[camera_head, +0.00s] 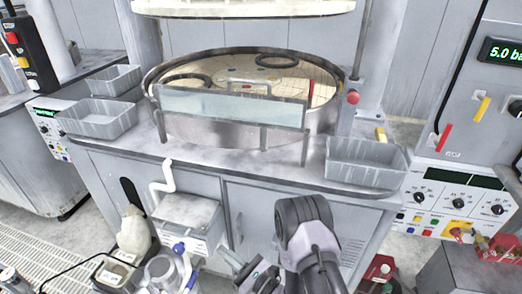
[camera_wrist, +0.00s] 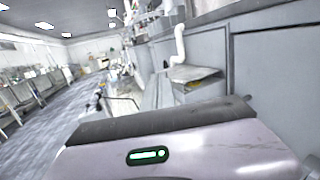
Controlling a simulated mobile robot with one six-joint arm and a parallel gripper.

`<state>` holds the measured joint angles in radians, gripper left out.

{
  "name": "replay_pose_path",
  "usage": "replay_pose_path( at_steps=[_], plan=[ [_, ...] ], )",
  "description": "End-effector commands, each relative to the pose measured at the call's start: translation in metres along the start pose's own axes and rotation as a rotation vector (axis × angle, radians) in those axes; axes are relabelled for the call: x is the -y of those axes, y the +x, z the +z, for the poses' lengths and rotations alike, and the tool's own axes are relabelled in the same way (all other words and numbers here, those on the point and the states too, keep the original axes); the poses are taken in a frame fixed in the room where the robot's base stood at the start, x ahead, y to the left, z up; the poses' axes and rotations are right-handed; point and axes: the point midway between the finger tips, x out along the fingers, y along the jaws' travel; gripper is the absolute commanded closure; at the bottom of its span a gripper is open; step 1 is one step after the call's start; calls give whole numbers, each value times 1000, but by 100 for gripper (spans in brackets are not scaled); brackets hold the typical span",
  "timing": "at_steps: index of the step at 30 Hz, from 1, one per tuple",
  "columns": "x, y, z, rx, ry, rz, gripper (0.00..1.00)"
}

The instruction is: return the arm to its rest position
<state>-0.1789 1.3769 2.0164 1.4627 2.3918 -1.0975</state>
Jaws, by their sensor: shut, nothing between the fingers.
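My arm (camera_head: 308,232) is folded low in front of the polishing cabinet in the head view, its dark grey joint near the cabinet doors. My gripper (camera_head: 243,268) is at the bottom middle of that view, left of the arm's joint, shut and empty. It is small there and partly cut off by the lower edge. In the wrist view a pale housing with a green light fills the bottom, and nothing is held in front of it.
The cabinet (camera_head: 270,205) carries a round platen basin (camera_head: 330,118) behind a clear splash guard (camera_head: 230,105). Grey bins (camera_head: 368,160) stand on its top. A white bent pipe (camera_head: 163,178) and a grey box (camera_head: 187,215) are left of my gripper. A floor aisle (camera_wrist: 50,130) lies open at left in the wrist view.

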Motion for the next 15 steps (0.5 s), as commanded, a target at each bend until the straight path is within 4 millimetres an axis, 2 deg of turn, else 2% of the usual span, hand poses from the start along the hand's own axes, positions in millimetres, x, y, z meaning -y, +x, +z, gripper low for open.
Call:
replay_pose_path(
  at_steps=[1, 5, 6, 8, 9, 11, 12, 14, 15],
  plan=[
    [-4, 8, 20, 21, -10, 47, 100],
    [-24, 24, 80, 70, -48, 224, 100],
    [-33, 26, 102, 82, -69, 291, 100],
    [-51, 25, 137, 95, -115, 412, 100],
    [-65, 21, 164, 97, -158, 507, 100],
    [-90, 6, 203, 80, -252, 667, 100],
    [-106, -11, 226, 50, -334, 778, 100],
    [-128, -45, 251, -25, -487, 938, 100],
    [-137, -70, 261, -95, -602, 1026, 100]
  ],
)
